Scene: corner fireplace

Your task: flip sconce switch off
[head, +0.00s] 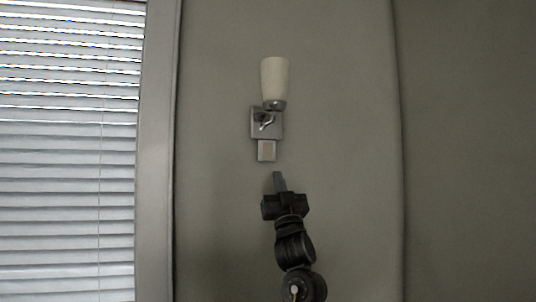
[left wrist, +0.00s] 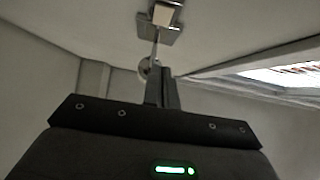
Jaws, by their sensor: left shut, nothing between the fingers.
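The sconce is on the grey-green wall, with a pale shade (head: 274,80) above a metal wall plate (head: 275,128). The switch (head: 267,151), a small pale square in a metal frame, sits just under the plate. I cannot tell its position or whether the lamp is lit. My left gripper (head: 278,177) is shut and empty, pointing up just below and slightly right of the switch, with a small gap in the picture. In the left wrist view the switch (left wrist: 163,14) is at the top, beyond the shut fingers (left wrist: 161,92). My right gripper is not in view.
A window with white blinds (head: 70,150) fills the left, edged by a pale frame (head: 157,150). A wall corner (head: 400,150) runs down on the right. The wall around the sconce is bare.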

